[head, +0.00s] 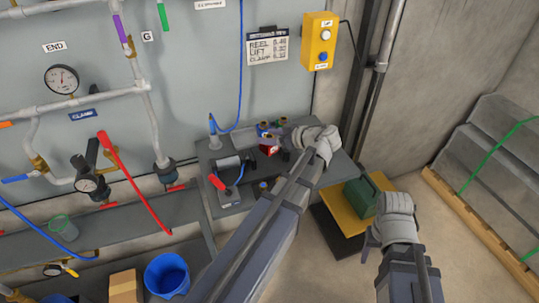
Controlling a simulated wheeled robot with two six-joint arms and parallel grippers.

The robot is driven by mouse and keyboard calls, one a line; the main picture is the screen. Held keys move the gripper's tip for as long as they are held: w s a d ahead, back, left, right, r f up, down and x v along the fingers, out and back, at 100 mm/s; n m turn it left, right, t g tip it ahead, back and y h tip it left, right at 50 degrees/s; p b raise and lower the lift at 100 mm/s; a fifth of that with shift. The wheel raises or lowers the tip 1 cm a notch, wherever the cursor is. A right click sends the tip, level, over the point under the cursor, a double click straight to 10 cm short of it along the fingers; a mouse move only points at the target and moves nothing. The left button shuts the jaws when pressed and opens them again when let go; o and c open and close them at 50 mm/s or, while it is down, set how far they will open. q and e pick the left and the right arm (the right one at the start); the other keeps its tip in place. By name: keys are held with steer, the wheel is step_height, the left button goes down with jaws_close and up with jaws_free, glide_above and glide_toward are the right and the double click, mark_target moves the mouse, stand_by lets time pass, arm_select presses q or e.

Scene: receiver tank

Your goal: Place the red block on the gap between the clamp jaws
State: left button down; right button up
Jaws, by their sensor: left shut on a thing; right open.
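The red block (267,149) shows as a small red shape at the tip of my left gripper (276,143), over the grey bench at the wall. My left gripper is shut on it. The fingers hide part of the block, and its exact height above the bench cannot be told. Small blue and brass-coloured parts (263,128) sit just behind the block. I cannot make out the clamp jaws or their gap clearly. My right gripper (369,240) is open and empty, beside a green case.
The grey bench (228,201) also carries a red-handled device (218,182) and a blue-tipped bottle (213,126). The green case (361,196) stands on a yellow-topped stand (338,212). Pipes and gauges cover the left wall. A blue bucket (167,274) is below.

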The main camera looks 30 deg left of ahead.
mark_target(276, 148)
arm_select(q)
steer(key=shift+f, duration=0.45)
arm_select(e)
steer(key=shift+f, duration=0.5)
arm_select(q)
step_height(276, 148, down, 4)
steer(key=b, duration=0.3)
steer(key=shift+r+b, duration=0.2)
steer(key=shift+b, duration=0.15)
arm_select(e)
step_height(276, 148, down, 4)
steer(key=shift+r, duration=0.2)
arm_select(q)
steer(key=shift+f, duration=0.15)
steer(key=shift+c, duration=0.5)
jaws_free()
arm_select(e)
steer(key=shift+f, duration=0.1)
